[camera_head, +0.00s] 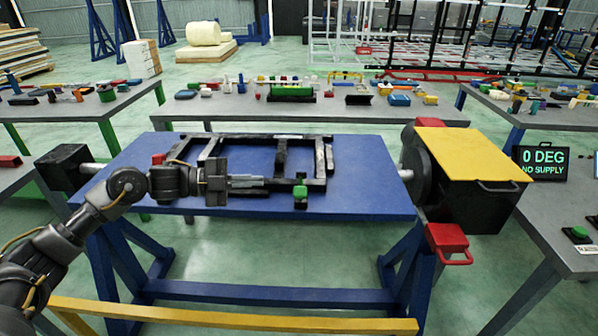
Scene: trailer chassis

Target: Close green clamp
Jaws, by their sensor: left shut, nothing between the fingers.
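The green clamp (300,191) sits on the near rail of the black trailer chassis frame (283,158), right of centre on the blue table. Whether its jaw is open or closed is too small to tell. My left gripper (262,182) comes in from the left, low over the near side of the frame. Its fingers point right toward the clamp, a short gap away from it. The fingers are shut and empty. My arm hides part of the frame's left near corner. My right gripper is not in view.
The blue table (375,195) has a dark block at its left end and a black unit with a yellow top (470,152) at its right. A red box (447,238) hangs below that unit. A display (541,163) reads "0 DEG NO SUPPLY". Tool benches stand behind.

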